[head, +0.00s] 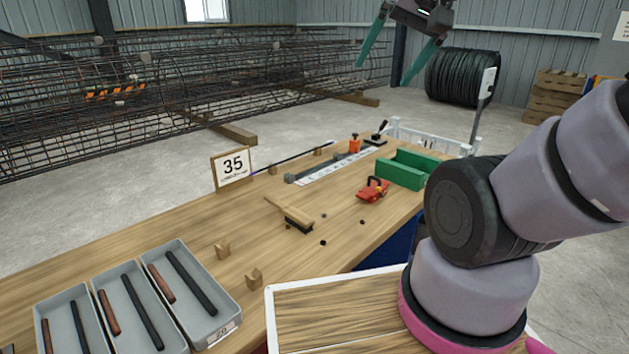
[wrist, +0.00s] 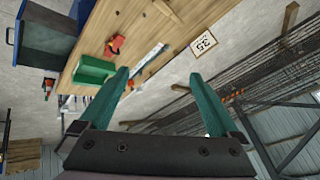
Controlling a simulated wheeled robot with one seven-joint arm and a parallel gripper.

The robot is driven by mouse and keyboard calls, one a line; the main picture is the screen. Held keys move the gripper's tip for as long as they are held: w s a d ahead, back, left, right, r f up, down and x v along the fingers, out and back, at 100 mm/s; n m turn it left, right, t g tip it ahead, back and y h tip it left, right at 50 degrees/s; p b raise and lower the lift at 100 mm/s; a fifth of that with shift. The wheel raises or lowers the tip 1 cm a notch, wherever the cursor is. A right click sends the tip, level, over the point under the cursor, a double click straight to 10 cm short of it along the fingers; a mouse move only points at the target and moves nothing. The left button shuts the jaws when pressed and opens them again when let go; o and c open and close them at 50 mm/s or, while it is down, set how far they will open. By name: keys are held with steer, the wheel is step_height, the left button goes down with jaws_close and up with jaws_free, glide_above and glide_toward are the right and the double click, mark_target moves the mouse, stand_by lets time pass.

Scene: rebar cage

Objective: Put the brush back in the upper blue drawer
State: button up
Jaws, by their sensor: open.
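The brush (head: 291,215) has a wooden handle and dark bristles and lies on the wooden workbench (head: 190,225), bristles down. What looks like its handle shows at the top edge of the wrist view (wrist: 167,11). A blue cabinet side (head: 392,246) shows under the bench, mostly hidden by the bench and my arm. In the wrist view, a blue-edged grey box (wrist: 48,42) at the upper left looks like a pulled-out drawer; which drawer it is I cannot tell. My gripper (head: 383,72) is open and empty, high above and beyond the bench, far from the brush.
Grey trays (head: 190,290) with dark and brown bars stand at the front left. A red tool (head: 373,189), a green box (head: 408,168), small wooden blocks (head: 254,278) and a "35" sign (head: 232,167) are on the bench. Rebar cages (head: 150,85) lie behind.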

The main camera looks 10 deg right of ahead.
steer(key=w+a+f+n, duration=0.1)
steer(key=w+a+f, duration=0.15)
steer(key=w, duration=0.25)
steer(key=w+a+f+n, duration=0.1)
steer(key=w+f, duration=0.2)
steer(key=w, duration=0.2)
steer(key=n+g+h, duration=0.1)
steer(key=n+g, duration=0.1)
steer(key=n, duration=0.2)
glide_above(295, 213)
steer(key=s, duration=0.3)
steer(key=f, duration=3.5)
steer(key=shift+w+d, duration=0.25)
steer(key=shift+x, duration=2.65)
steer(key=shift+f, duration=0.25)
